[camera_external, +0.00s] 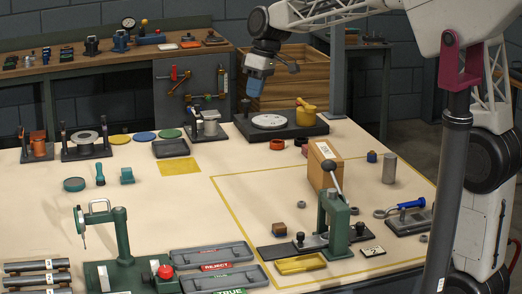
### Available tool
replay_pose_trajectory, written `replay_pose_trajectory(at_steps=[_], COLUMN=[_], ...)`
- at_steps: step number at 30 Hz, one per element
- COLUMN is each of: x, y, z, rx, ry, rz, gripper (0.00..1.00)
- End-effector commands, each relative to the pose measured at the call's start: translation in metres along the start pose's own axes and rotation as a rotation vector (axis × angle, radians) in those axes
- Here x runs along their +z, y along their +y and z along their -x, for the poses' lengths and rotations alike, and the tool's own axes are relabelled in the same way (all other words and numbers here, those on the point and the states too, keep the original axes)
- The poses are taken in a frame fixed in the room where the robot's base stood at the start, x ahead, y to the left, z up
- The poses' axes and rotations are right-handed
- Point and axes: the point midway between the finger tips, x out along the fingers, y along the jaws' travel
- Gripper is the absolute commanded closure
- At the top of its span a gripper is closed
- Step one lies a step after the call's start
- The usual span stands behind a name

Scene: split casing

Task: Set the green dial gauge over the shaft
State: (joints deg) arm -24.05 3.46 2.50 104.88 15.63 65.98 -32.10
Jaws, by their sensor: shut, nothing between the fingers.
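A green gauge stand (121,240) stands at the front left of the table, with a pale handle on top. A small green dial gauge (80,220) hangs at the left end of its arm, its thin stem pointing down. Several dark grey shafts (38,265) lie in a rack at the lower left corner, left of the stand. I cannot tell which shaft the task names. The gauge's dial face is not clear. My gripper (252,92) is at the back of the table, high and far from the gauge. It is shut and empty.
REJECT (212,256) and TRUE (225,281) trays lie right of the stand. A green lever press (335,225) and a tan box (323,165) stand inside the yellow outline. A black plate with a white disc (270,121) is near my gripper. The middle of the table is clear.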

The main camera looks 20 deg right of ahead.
Motion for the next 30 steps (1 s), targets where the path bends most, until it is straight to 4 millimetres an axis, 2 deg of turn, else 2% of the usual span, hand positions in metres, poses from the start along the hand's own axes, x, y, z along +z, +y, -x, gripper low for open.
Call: replay_pose_trajectory(at_steps=[3, 17, 30], x=[-0.028, -0.125, -0.211], y=[-0.006, -0.041, -0.087], z=[-0.01, -0.051, -0.102], rx=[-0.02, -0.099, -0.178], ry=[-0.006, -0.022, -0.033], rz=[0.046, 0.223, 0.392], gripper=[1.0, 1.0, 1.0])
